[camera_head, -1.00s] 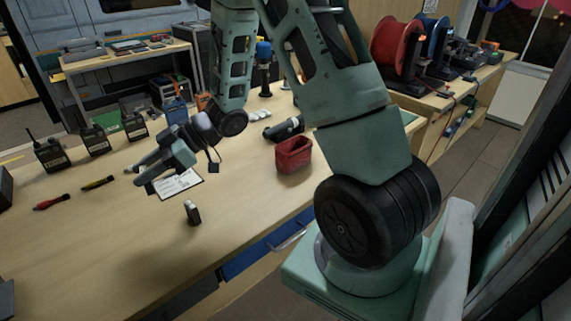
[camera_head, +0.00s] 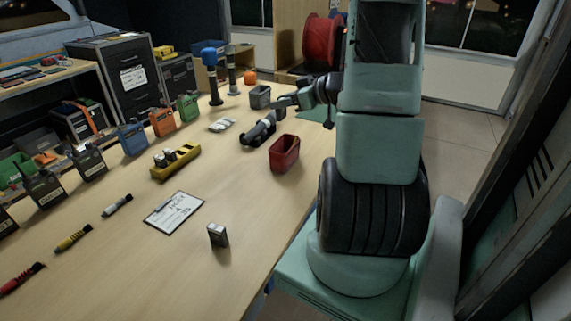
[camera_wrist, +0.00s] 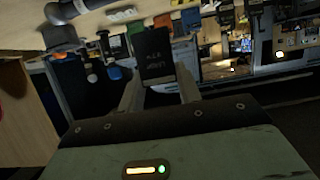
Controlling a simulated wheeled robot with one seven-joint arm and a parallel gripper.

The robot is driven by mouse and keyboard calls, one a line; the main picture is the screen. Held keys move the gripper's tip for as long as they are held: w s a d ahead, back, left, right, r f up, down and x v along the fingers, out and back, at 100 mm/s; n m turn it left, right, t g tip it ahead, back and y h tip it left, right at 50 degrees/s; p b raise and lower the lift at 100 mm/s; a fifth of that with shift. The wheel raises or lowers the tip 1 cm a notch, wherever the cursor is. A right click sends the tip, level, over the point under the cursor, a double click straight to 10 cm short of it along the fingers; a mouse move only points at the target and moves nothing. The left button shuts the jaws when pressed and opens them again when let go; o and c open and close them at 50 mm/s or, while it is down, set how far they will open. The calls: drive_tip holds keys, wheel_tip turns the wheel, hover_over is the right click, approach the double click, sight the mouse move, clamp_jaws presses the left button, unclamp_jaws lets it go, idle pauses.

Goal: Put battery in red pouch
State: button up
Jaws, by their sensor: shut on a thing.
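The red pouch (camera_head: 284,155), an open-topped red bin, stands on the wooden table left of my arm. My gripper (camera_head: 282,103) is beyond it, near the table's far right side. In the wrist view my gripper (camera_wrist: 160,95) is shut on a dark block with pale lettering (camera_wrist: 152,55), which looks like a battery. The held block is hard to make out in the head view. Another small dark battery-like block (camera_head: 218,236) stands upright at the front of the table. The red pouch cannot be made out in the wrist view.
A black cylindrical device (camera_head: 258,132) lies beside the red pouch; a grey bin (camera_head: 260,97) stands beyond it. A yellow tray (camera_head: 175,163), a clipboard (camera_head: 174,212), markers (camera_head: 73,239) and radios (camera_head: 90,163) occupy the left. Bare table surrounds the standing block.

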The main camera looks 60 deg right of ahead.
drive_tip(key=shift+s+d+f+b, duration=0.15)
drive_tip(key=shift+f+b, duration=0.15)
drive_tip(key=shift+f, duration=2.2)
drive_tip(key=shift+s+d+f+b, duration=0.15)
drive_tip(key=shift+f+b, duration=0.15)
drive_tip(key=shift+f, duration=2.15)
drive_tip(key=shift+f+b, duration=0.3)
drive_tip(key=shift+f, duration=0.25)
drive_tip(key=o, duration=1)
